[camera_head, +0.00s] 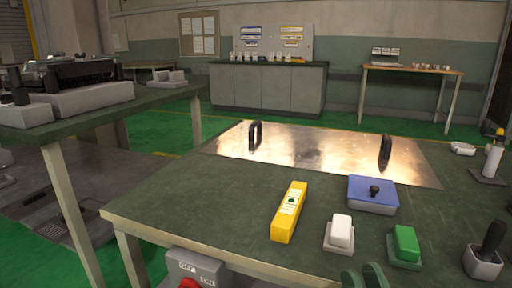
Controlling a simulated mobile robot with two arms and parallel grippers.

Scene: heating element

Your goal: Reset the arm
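My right gripper (362,277) shows only at the bottom edge of the head view, right of centre. Two dark, rounded finger shapes stand up there side by side with a narrow gap between them. Nothing shows between them, and the rest of the gripper and its arm is cut off by the frame. The fingers are in front of the near edge of the green-topped table (165,195), below the white switch (341,230) and the green switch (406,243). My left gripper and arm are not in the view.
A metal plate (320,152) with two black handles covers the table's far part. A yellow box (289,212), a blue-topped box (372,194) and a black-handled holder (484,261) stand nearer. A grey switch box (197,267) hangs at the front edge. Another table (150,97) stands left.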

